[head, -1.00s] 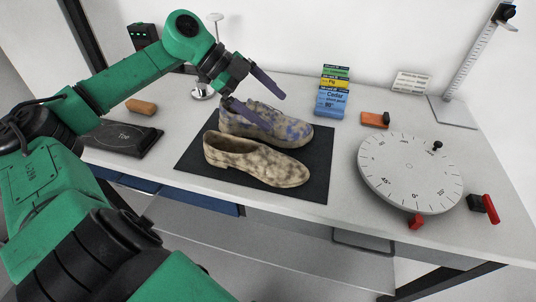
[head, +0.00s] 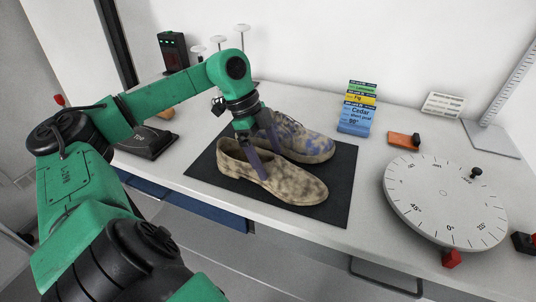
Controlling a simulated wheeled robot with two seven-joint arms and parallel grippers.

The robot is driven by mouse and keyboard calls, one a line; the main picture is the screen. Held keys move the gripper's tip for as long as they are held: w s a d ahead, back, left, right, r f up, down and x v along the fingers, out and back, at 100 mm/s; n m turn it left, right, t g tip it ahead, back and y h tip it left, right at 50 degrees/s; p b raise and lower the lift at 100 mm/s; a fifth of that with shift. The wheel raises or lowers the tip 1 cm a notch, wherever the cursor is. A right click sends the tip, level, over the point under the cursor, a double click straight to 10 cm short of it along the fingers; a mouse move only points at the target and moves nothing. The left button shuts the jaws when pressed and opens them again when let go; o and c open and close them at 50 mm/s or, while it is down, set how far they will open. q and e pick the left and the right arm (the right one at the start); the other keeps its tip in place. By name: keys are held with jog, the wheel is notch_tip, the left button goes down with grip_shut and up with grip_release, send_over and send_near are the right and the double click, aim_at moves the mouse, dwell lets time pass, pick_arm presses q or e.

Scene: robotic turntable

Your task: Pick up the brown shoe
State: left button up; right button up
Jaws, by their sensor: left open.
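The brown shoe (head: 295,185), mottled beige and brown, lies at the front of a dark mat (head: 335,205), its toe pointing right. A similar shoe with blue patches (head: 305,141) lies just behind it. My left gripper (head: 270,162) is open and points down over the brown shoe. Its near finger is at the brown shoe's opening and hides part of it. The far finger is by the rear shoe. I cannot tell whether either finger touches a shoe. My right gripper is not in view.
A round white dial turntable (head: 440,200) stands to the right, with a red block (head: 451,258) at its front edge. Stacked coloured labels (head: 357,108) and an orange block (head: 401,139) stand behind. A black scale-like device (head: 148,141) is at the left. Bare tabletop lies right of the mat.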

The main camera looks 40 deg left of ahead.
pick_arm(q)
jog(key=shift+f, duration=0.15)
jog(key=c, duration=1.6)
